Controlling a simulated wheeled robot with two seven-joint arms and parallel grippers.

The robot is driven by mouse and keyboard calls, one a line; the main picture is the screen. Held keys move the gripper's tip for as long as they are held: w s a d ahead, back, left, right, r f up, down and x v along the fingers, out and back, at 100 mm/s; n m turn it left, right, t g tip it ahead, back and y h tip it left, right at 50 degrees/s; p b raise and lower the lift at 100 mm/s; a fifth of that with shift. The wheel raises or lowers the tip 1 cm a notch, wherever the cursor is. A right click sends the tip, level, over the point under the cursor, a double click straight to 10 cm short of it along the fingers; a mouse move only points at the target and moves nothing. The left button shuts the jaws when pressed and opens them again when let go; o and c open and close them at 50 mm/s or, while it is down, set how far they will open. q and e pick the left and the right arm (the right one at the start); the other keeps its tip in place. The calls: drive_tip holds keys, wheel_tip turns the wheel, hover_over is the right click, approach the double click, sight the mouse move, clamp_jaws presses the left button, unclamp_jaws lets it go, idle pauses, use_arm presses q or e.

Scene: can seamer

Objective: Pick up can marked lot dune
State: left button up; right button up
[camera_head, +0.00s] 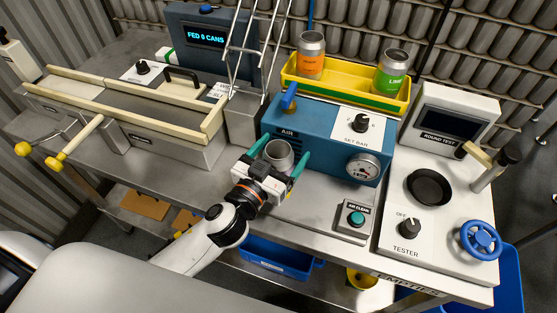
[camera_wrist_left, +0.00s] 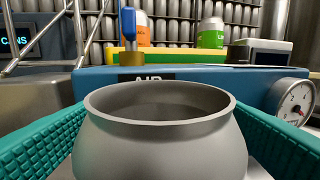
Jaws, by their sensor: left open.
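A plain grey open-topped can (camera_head: 280,155) stands in front of the blue AIR machine. In the left wrist view the same can (camera_wrist_left: 160,140) fills the lower middle, with its round rim towards me. No lot marking shows on its visible side. My left gripper (camera_head: 279,156) is open, with one teal finger on each side of the can. In the left wrist view gaps show at rim height; contact lower down is hidden. An orange can (camera_head: 311,57) and a green-labelled can (camera_head: 390,73) stand in a yellow tray. I cannot read "dune" on any can. My right gripper is out of view.
The blue AIR machine (camera_head: 315,125) with a gauge and knob stands close behind the can. The yellow tray (camera_head: 345,95) sits above it. A wooden-railed feeder (camera_head: 150,120) is at left. The white tester (camera_head: 440,240) with a blue handwheel (camera_head: 480,240) is at right.

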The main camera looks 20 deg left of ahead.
use_arm(q)
drive_tip(key=shift+w+d, duration=0.1)
drive_tip(key=shift+w, duration=0.2)
drive_tip(key=c, duration=1)
drive_tip(key=shift+r, duration=0.1)
